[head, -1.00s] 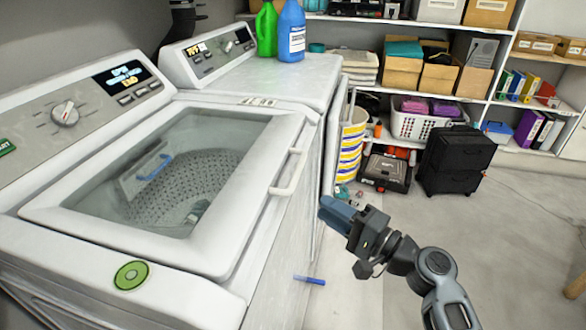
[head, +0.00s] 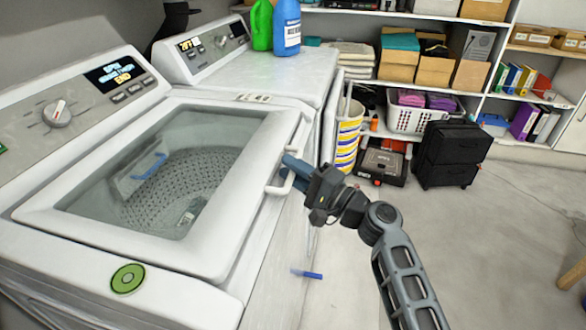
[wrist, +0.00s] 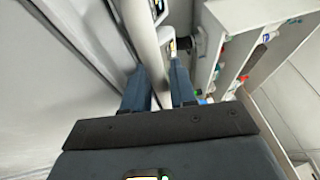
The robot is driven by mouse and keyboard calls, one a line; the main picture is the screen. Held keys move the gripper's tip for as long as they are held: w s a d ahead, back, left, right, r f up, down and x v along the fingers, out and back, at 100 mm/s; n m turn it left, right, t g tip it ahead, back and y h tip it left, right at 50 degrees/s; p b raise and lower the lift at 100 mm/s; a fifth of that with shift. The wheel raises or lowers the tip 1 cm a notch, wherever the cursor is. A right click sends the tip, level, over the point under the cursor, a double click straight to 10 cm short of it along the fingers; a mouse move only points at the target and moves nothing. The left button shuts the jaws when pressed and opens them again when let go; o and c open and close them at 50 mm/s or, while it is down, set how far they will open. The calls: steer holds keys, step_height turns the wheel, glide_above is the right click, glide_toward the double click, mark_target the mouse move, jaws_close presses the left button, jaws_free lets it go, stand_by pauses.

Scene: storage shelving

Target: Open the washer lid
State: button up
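The white washer (head: 60,265) stands at left with its glass-topped lid (head: 235,115) down; the perforated drum shows through the glass. A white loop handle (head: 274,189) sits on the lid's right edge. My gripper (head: 290,168) is at this handle, its blue fingers reaching in from the right. In the wrist view the two fingers of my gripper (wrist: 160,85) are apart, and a white bar (wrist: 143,35), seemingly the handle, runs down toward the gap between them. Whether the fingers touch it cannot be told.
A second white machine (head: 275,75) stands beyond, with green (head: 262,25) and blue (head: 287,28) bottles on top. Floor at right is mostly clear.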

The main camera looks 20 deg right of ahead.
jaws_close()
stand_by(0.4)
